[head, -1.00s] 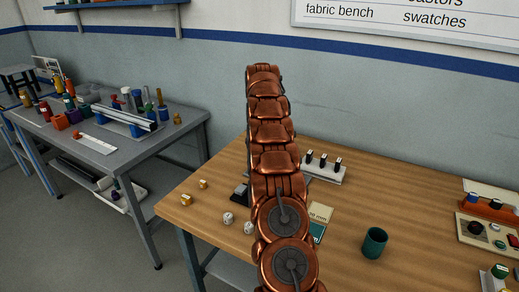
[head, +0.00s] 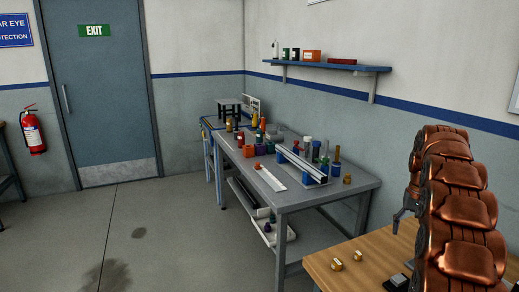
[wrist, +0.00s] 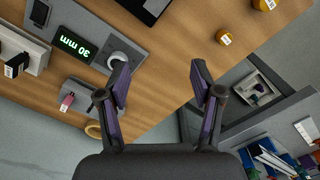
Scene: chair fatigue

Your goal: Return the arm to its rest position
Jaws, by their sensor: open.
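My copper arm (head: 458,215) rises folded at the right edge of the head view, above the corner of the wooden bench (head: 345,262). Part of my gripper (head: 404,217) shows beside it, partly hidden by the arm. In the wrist view my gripper (wrist: 160,74) is open, its two dark fingers with purple pads spread apart. Nothing is between the fingers. The wooden bench top (wrist: 178,85) lies below it, with bare wood and the bench edge under the gap.
A grey bench (head: 298,192) crowded with parts stands left of the wooden bench. The wrist view shows a grey gauge reading 30 mm (wrist: 74,45). Open floor (head: 165,235) lies left, before a door (head: 98,90).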

